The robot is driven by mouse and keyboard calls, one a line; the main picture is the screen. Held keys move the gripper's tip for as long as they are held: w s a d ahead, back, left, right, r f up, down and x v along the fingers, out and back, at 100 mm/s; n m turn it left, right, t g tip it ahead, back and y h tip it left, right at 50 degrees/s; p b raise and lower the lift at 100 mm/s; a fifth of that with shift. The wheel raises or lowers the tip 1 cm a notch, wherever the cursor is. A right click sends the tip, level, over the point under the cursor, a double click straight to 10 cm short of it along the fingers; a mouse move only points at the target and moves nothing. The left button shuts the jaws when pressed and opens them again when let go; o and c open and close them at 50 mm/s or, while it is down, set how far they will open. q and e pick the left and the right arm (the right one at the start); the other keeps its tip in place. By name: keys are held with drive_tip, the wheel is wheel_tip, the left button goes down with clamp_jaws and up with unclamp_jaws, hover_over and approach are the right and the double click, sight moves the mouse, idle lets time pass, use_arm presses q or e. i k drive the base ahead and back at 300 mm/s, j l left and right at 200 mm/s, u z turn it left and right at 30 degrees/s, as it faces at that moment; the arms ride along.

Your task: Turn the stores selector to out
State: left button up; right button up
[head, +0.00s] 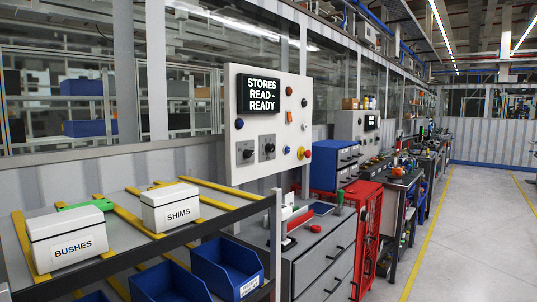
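A white control panel (268,170) stands upright at the middle of the head view. Its black display (260,94) reads "STORES READ - READY". Two black selector knobs on grey plates sit low on the panel, a left knob (247,153) and a right knob (269,148). Their plate markings are too small to read, so I cannot tell which is the stores selector or how either is set. Neither of my grippers is in view.
A sloped rack (190,229) at the left holds white BUSHES (66,245) and SHIMS (170,213) boxes, with blue bins (228,270) below. A grey drawer cabinet (318,262) and red cage (367,225) stand right of the panel. The floor (470,240) at right is clear.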

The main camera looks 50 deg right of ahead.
sight(247, 153)
drive_tip(key=z, duration=1.35)
drive_tip(key=i+l+u, duration=0.25)
drive_tip(key=i, duration=0.15)
drive_tip(key=i+l+u, duration=0.3)
drive_tip(key=i+l, duration=0.05)
drive_tip(key=i, duration=0.05)
